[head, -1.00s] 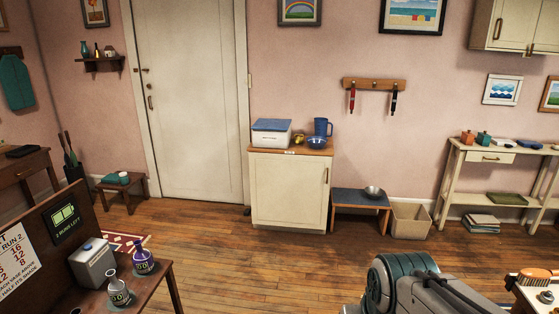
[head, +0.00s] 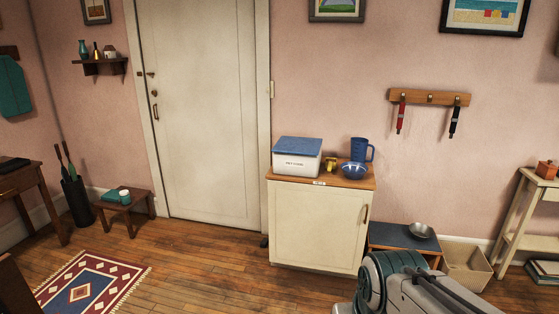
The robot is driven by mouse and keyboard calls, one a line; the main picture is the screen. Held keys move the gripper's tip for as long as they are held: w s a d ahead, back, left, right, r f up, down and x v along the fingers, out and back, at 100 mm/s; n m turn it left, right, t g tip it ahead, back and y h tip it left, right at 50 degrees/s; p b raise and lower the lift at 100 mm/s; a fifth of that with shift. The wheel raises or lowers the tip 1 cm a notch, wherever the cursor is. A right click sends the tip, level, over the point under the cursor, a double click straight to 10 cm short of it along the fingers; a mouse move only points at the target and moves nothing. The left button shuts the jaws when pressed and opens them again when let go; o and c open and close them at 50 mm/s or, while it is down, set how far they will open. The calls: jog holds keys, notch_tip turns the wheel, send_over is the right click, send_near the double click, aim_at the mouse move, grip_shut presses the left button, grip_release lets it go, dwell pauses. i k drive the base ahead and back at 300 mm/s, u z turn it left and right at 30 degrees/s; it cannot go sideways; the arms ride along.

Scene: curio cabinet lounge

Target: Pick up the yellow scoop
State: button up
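A small yellow item (head: 331,164), which looks like the yellow scoop, sits on the wooden top of the white cabinet (head: 312,223). It stands between a white box with a blue lid (head: 298,157) and a blue jug (head: 360,150). A blue patterned bowl (head: 353,171) is close to its right, in front of the jug. The scoop's exact shape and handle are too small to tell. Part of my arm shows at the bottom right, well short of the cabinet. My gripper itself is not in view.
A low bench (head: 390,236) with a metal bowl (head: 421,230) stands right of the cabinet, beside a beige bin (head: 466,268). A patterned rug (head: 90,284) lies at the lower left. Wooden floor (head: 220,262) in front of the cabinet looks clear.

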aim_at(330, 163)
jog(key=i, duration=1.6)
jog(key=z, duration=0.3)
jog(key=i, duration=2.05)
jog(key=z, duration=0.2)
